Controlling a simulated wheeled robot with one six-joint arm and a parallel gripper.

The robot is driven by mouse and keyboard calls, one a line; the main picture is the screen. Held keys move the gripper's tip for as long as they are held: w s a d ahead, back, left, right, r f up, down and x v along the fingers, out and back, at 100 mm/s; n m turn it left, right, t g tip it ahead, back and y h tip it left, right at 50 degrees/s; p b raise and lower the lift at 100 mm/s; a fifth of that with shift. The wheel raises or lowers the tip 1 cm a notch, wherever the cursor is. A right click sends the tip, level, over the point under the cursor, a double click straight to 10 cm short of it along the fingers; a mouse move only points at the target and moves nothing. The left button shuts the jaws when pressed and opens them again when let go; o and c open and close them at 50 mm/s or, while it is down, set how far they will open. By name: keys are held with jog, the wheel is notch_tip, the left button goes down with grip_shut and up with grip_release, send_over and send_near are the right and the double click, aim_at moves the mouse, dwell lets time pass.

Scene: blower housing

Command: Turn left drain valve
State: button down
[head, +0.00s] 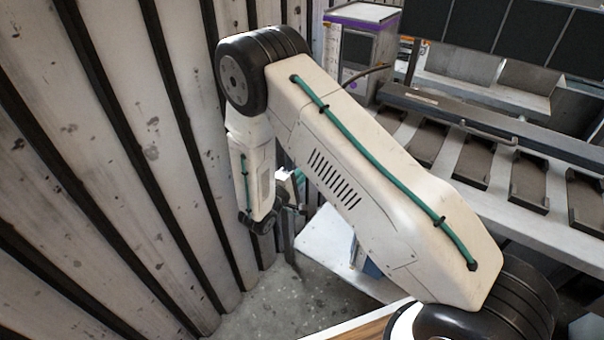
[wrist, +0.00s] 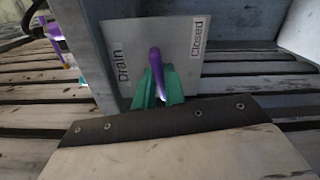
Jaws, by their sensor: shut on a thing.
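In the wrist view, the drain valve shows as a purple lever handle (wrist: 156,62) in front of a grey plate (wrist: 186,37). The plate carries the word "Drain" on its left and "Closed" on its right. The handle points up, nearly upright, between the two words. My gripper (wrist: 158,83) has green fingers, shut on the handle, one on each side of it. The lower end of the handle is partly hidden by the fingers. In the head view my arm hides the valve and most of the gripper.
A corrugated metal wall (head: 120,150) stands close on the left of my arm. A rack with slotted trays (head: 470,160) and a grey box with a purple top edge (head: 362,45) stand at the right and back. Concrete floor (head: 265,305) shows below.

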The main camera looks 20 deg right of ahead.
jog(key=shift+m, duration=1.1)
jog(key=c, duration=1.5)
grip_release()
jog(key=shift+o, duration=0.2)
jog(key=shift+a, duration=0.1)
jog(key=v, duration=0.7)
jog(key=shift+s+a, duration=0.25)
